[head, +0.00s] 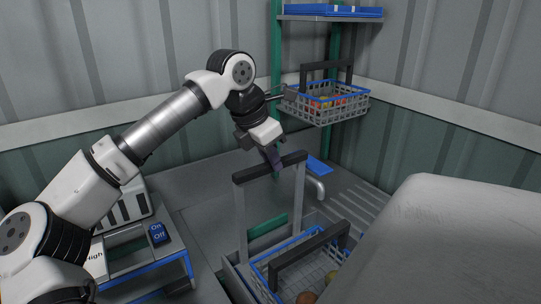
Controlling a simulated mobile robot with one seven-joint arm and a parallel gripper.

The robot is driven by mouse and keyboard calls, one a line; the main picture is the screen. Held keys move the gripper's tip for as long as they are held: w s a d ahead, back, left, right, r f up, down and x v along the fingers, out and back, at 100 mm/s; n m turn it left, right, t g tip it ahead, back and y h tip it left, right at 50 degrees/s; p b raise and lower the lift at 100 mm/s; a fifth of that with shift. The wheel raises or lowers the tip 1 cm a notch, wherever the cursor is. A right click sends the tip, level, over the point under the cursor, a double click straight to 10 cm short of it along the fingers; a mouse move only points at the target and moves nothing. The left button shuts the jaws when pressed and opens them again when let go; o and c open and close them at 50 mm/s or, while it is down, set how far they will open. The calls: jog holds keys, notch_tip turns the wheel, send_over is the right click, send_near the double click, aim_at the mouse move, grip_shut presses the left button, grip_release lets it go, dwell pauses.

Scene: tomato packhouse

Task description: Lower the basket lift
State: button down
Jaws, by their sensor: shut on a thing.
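The basket lift's handle is a dark crossbar (292,160) on two grey uprights, standing in the middle of the head view. My gripper (273,160) reaches down from above and is shut on this crossbar, near its middle. The fingertips are small and dark here, so the exact grip is hard to see. Below and to the right of the handle is a grey wire basket (262,262) with a blue rim and a dark carrying handle (310,258). A few round fruits show at its bottom. The lower part of the lift is hidden.
Another blue-rimmed basket (322,113) with red and green fruit hangs at the green posts, behind the handle. A shelf (330,17) with a blue tray is above it. A machine with an On/Off switch (158,233) stands at lower left. A large grey shape (450,245) blocks the lower right.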

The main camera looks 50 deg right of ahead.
aim_at(247, 181)
notch_tip(247, 181, down, 18)
jog(key=b, duration=1.1)
jog(key=shift+s+a+f, duration=0.1)
jog(key=c, duration=1.3)
grip_release()
jog(key=shift+r, duration=0.25)
jog(key=b+v, duration=0.1)
jog(key=v, duration=1.2)
jog(key=shift+r, duration=0.25)
jog(key=shift+f, duration=0.1)
